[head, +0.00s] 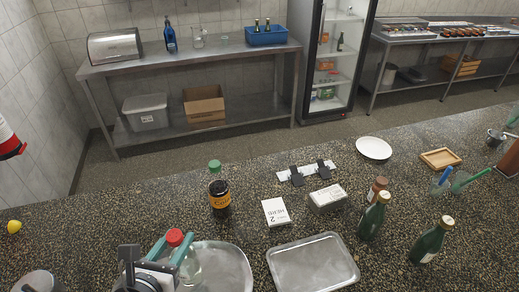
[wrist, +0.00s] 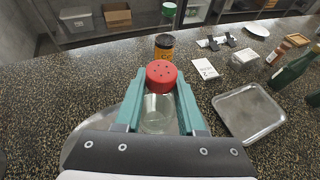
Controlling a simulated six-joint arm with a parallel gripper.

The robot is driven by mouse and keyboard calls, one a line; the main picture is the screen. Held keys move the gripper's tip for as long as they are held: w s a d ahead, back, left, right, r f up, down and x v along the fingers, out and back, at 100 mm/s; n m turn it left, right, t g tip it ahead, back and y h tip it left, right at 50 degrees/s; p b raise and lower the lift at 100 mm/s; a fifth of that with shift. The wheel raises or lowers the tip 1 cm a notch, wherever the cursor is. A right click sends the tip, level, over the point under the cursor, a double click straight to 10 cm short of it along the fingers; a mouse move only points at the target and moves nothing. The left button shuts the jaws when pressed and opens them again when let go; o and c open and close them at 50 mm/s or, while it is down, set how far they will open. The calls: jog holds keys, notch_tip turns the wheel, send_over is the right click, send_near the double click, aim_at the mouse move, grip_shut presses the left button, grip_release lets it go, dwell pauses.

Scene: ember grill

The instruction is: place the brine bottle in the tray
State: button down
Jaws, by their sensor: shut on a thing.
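My gripper (head: 172,249) has its teal fingers closed on a clear bottle (head: 190,268) with a red cap, which I take for the brine bottle; no label shows. In the wrist view the bottle (wrist: 157,118) stands upright between the fingers of my gripper (wrist: 160,90), its red cap full of small dark dots. The bottle is over or at a round metal dish; I cannot tell whether it touches it. The rectangular metal tray (head: 312,263) lies empty to the right, apart from the bottle. It also shows in the wrist view (wrist: 249,112).
The round metal dish (head: 235,272) lies left of the tray. A dark bottle with a yellow label (head: 220,203), a white card (head: 275,212) and a grey box (head: 328,199) stand behind. Green bottles (head: 430,241) stand right of the tray.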

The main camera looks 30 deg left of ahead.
notch_tip(320, 180, down, 5)
jog(key=s+a, duration=0.1)
jog(key=s, duration=0.1)
jog(key=shift+s+a+n+y, duration=0.3)
jog(key=shift+s+a, duration=0.05)
jog(key=shift+a, duration=0.05)
jog(key=shift+f, duration=0.15)
jog(key=c, duration=0.5)
grip_release()
jog(key=shift+f, duration=0.1)
jog(key=v, duration=1.2)
jog(key=shift+r, duration=0.25)
